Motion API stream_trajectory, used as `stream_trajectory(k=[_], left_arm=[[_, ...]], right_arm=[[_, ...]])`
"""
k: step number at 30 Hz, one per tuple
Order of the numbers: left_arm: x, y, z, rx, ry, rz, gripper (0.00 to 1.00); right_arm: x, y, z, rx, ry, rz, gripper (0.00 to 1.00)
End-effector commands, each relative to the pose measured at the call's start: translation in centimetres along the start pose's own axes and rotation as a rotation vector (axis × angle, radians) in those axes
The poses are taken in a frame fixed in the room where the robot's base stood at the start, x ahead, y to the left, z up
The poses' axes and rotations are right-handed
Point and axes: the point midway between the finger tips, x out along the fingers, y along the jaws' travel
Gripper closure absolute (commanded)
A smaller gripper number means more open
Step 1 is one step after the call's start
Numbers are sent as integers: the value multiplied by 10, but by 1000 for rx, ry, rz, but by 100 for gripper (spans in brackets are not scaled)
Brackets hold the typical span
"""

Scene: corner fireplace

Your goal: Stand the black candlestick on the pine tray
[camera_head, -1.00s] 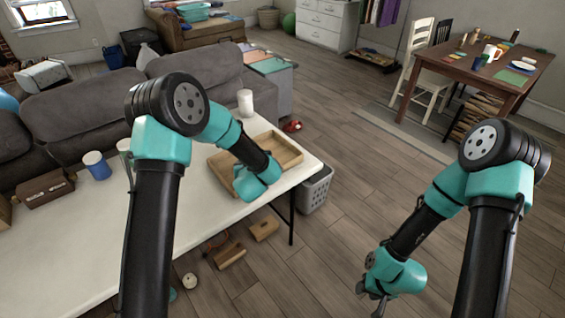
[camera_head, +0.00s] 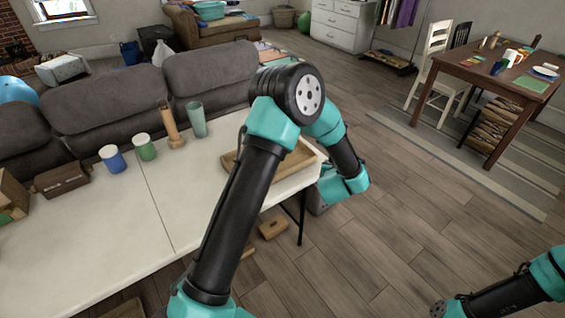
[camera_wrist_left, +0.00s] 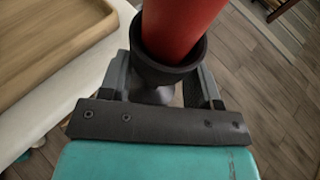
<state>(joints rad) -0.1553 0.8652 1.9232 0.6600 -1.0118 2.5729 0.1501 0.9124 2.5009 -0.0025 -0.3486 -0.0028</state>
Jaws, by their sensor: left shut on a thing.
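The black candlestick (camera_wrist_left: 168,72) is a dark cup holding a red candle (camera_wrist_left: 180,25), seen in the left wrist view. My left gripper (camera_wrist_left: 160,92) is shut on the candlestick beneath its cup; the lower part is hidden. In the head view my left wrist hangs just past the table's right end, and its fingers and the candlestick are hidden. The pine tray (camera_head: 300,160), shallow and rectangular, lies on the table's right end, partly covered by my left arm. It also shows in the left wrist view (camera_wrist_left: 60,55), left of the candlestick. My right gripper is out of view.
On the white table (camera_head: 100,235) stand a blue cup (camera_head: 112,160), a green cup (camera_head: 145,148), a tall tan wooden object (camera_head: 170,125), a grey-green tumbler (camera_head: 196,120) and a brown box (camera_head: 62,180). Grey sofas (camera_head: 130,95) stand behind. Open floor lies right.

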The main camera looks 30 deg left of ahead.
Motion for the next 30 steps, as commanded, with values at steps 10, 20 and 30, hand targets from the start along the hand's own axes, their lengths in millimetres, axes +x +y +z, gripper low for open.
stream_trajectory(k=[10,20,30], left_arm=[[0,0,0,0,-1,0,69],[25,33,17,-29,-3,81,69],[81,139,65,-113,-2,293,69]], right_arm=[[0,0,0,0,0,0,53],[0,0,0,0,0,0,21],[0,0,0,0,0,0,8]])
